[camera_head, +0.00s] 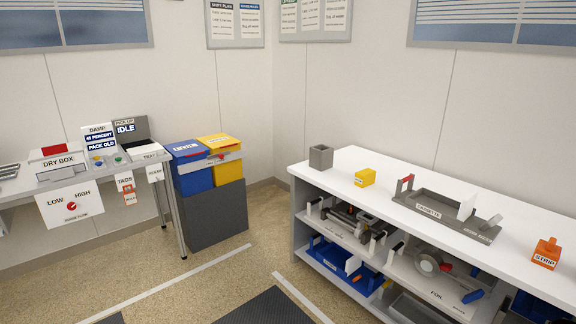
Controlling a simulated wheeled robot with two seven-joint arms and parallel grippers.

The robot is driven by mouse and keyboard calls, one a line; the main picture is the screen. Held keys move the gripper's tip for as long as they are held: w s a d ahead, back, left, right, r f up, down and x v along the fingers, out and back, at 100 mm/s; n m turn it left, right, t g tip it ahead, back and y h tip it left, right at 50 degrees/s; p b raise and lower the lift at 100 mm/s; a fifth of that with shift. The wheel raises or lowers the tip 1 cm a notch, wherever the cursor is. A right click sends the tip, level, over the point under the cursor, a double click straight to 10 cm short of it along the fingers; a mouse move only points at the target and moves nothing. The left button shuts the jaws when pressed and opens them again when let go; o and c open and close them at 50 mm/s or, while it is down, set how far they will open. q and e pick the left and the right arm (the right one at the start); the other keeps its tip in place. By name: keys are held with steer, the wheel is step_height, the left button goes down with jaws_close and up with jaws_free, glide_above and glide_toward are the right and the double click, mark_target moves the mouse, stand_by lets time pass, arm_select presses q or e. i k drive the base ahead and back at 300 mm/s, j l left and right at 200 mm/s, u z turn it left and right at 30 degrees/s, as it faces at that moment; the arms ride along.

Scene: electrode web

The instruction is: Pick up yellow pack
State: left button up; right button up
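A small yellow block (365,177), which looks like the yellow pack, sits on the white top of the right-hand bench (400,222). It stands between a grey open box (321,157) and a grey tray labelled CASSETTE (428,212). It has a dark mark on its side too small to read. Nothing touches it and nothing covers it. Neither of my grippers is in view.
Orange block labelled STRIP (546,253) sits at the bench's right. Shelves below hold tools and blue bins (335,258). Blue (190,168) and yellow (220,153) lidded bins stand on a grey box by the left table, which holds a DRY BOX (57,162).

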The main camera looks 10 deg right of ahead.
mark_target(364, 178)
steer(key=i+z, duration=0.35)
steer(key=i, duration=0.15)
steer(key=i+z, duration=0.35)
steer(key=i, duration=0.15)
steer(key=i+j+z, duration=0.3)
steer(key=i, duration=0.15)
steer(key=i+j+z, duration=0.35)
steer(key=i+l, duration=0.05)
steer(key=i, duration=0.05)
